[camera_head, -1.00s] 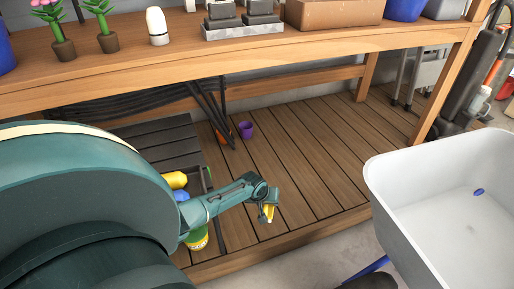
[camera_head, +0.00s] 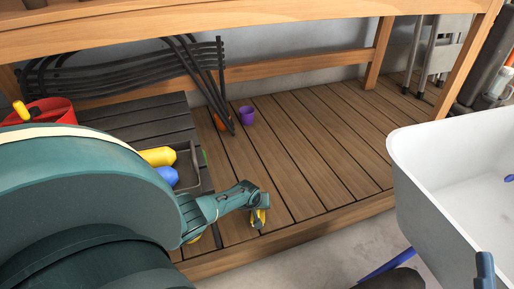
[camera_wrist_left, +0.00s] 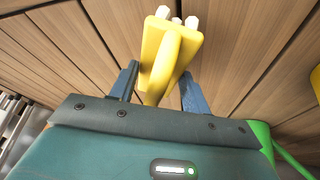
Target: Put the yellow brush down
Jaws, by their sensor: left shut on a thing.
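The yellow brush (camera_wrist_left: 168,58) is in the jaws of my left gripper (camera_wrist_left: 155,90) in the left wrist view. Its yellow body stands out past the blue fingers, with pale bristle tufts at the far end. In the head view my left gripper (camera_head: 259,214) is low over the wooden slatted shelf (camera_head: 300,170), near its front edge, with a bit of yellow showing at the jaws. I cannot tell whether the brush touches the slats. My right gripper is not clearly in view.
A dark tray (camera_head: 186,170) with a yellow and a blue item lies left of my gripper. A purple cup (camera_head: 247,115) stands further back. The slats to the right are clear. A white wheelbarrow tub (camera_head: 440,185) is at right. The bench top (camera_head: 260,30) overhangs the shelf.

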